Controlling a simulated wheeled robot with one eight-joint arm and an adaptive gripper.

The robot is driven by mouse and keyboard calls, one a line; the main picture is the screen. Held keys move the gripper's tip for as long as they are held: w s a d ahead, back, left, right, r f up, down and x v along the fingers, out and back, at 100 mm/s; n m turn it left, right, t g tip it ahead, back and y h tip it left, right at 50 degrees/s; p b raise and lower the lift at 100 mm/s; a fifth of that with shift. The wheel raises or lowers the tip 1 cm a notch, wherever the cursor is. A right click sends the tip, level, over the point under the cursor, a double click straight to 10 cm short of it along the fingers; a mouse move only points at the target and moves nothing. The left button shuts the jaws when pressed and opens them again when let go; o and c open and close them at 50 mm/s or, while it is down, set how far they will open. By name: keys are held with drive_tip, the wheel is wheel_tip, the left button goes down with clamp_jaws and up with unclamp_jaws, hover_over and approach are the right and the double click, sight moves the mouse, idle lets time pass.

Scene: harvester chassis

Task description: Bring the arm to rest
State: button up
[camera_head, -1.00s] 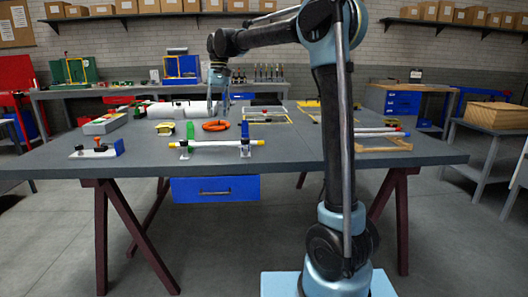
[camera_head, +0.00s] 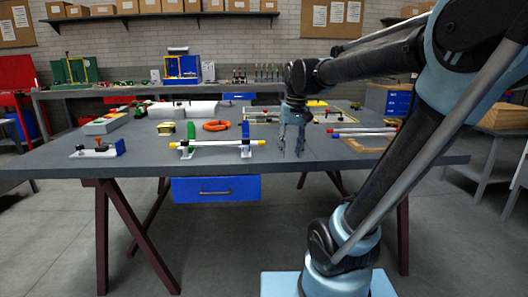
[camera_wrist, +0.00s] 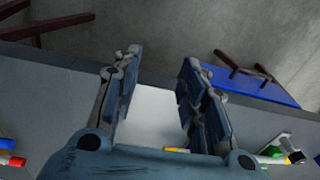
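My arm (camera_head: 390,160) leans up to the right from its light blue base, then reaches back left over the grey workbench (camera_head: 330,168). My gripper (camera_head: 291,148) hangs from its end, pointing down over the bench right of the white bar. In the wrist view my gripper (camera_wrist: 162,58) has its two blue-grey fingers spread apart. No object shows held between them. A pale patch shows between the fingers, with a small yellow piece near the palm; I cannot tell what the patch is.
Red- and blue-tipped rods (camera_head: 362,131) and a wooden frame (camera_head: 372,144) lie to the right. A blue drawer (camera_head: 215,189) hangs below the bench.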

drive_tip(key=s+d+f, duration=0.5)
drive_tip(key=s+f, duration=0.2)
drive_tip(key=f, duration=0.2)
drive_tip(key=s+d+f+m+t, duration=0.1)
drive_tip(key=s+d+f, duration=0.3)
drive_tip(key=s+f, duration=0.3)
drive_tip(key=shift+s+d+f+t+h, duration=0.15)
drive_tip(key=shift+d+f+t+h, duration=0.2)
drive_tip(key=shift+f, duration=0.5)
drive_tip(key=shift+s+d+f, duration=0.1)
drive_tip(key=shift+s+f, duration=0.05)
drive_tip(key=shift+f, duration=0.05)
drive_tip(key=shift+c, duration=0.7)
